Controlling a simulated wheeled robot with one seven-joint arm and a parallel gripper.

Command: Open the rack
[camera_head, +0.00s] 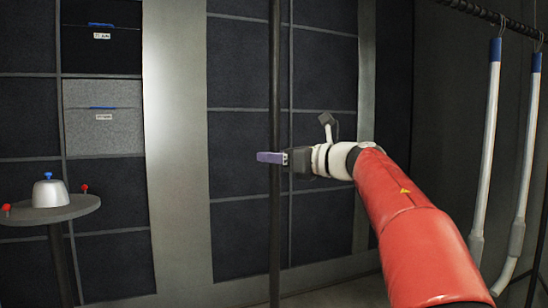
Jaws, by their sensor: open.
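The rack looks like a dark panelled front (240,130) with a grid of square sections, in the middle of the head view. A thin dark vertical bar (275,225) runs from top to bottom in front of it. My gripper (271,157) is at mid-height on this bar, reaching in from the right. A purple finger crosses in front of the bar. The other finger is hidden, so I cannot tell if the bar lies between the jaws or if they touch it. The jaws are open.
A small round table (85,208) at the left holds a silver dome (50,193) with a blue knob and small red knobs. Behind it are dark shelf cells with a grey box (103,125) and a black box (101,50). White tubes (487,150) hang from a rail at the right.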

